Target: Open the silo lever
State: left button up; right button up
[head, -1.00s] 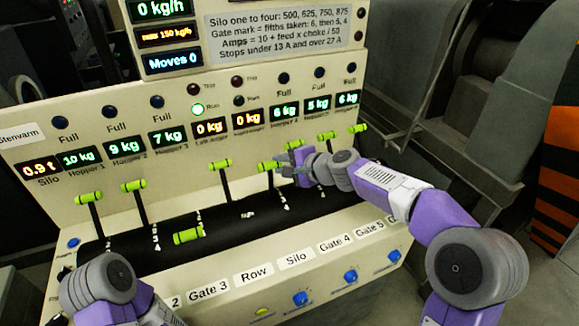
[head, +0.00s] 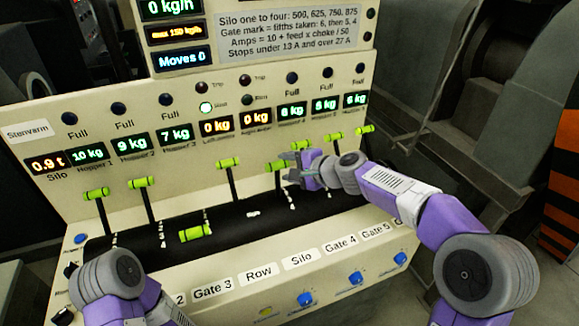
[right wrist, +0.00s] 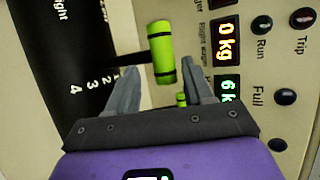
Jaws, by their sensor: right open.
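A row of black levers with lime-green crossbar handles stands along the dark curved strip of the panel. Going by the front labels, the lever above the Silo label (head: 299,259) appears to be the one with its handle (head: 273,167) just left of my right gripper (head: 288,163). It stands upright. In the right wrist view a green handle (right wrist: 161,52) lies between the fingertips of my open right gripper (right wrist: 158,66); contact cannot be told. Marks 1 to 4 are beside it. My left arm shows at lower left; its gripper is out of view.
Another handle (head: 229,162) stands to the left, and several more stand close on the right, partly behind my right gripper. One handle (head: 196,232) is tilted low towards the front. Blue knobs (head: 305,299) line the lower front. The display panel (head: 170,105) rises behind.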

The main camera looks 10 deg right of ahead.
jog(key=v, duration=0.7)
jog(key=shift+s+d, duration=0.15)
jog(key=shift+s, duration=0.05)
jog(key=shift+r, duration=0.25)
